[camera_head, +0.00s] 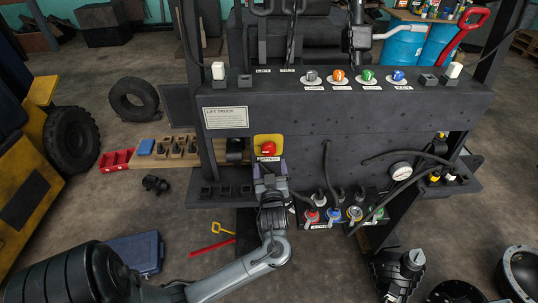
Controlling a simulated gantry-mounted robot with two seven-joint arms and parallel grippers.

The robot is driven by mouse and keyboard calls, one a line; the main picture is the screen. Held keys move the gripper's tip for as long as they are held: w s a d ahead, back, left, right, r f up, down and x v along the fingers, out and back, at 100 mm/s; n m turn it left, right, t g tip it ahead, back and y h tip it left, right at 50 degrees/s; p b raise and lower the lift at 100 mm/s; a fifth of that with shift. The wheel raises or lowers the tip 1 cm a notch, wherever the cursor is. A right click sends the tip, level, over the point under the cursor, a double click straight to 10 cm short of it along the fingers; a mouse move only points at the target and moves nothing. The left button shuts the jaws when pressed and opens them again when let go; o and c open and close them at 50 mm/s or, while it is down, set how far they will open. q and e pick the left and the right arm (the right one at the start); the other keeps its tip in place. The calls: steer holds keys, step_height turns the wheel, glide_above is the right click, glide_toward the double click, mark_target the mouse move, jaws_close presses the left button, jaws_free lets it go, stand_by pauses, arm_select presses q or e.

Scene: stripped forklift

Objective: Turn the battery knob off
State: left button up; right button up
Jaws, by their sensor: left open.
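The battery knob (268,147) is red and sits on a yellow plate (260,141) on the front of the dark forklift panel. A label below the knob is partly covered by my gripper. My left gripper (269,167) is open just below the knob, its fingers pointing up toward it. I cannot tell whether the fingertips touch the knob or the plate.
Several coloured knobs (339,76) line the panel top. A blue case (136,252) and a red tool (211,247) lie on the floor.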

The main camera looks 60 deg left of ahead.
mark_target(269, 152)
arm_select(q)
steer(key=x, duration=0.7)
steer(key=shift+w+a, duration=0.1)
steer(key=shift+a, duration=0.1)
steer(key=c, duration=1)
steer(key=shift+c, duration=0.2)
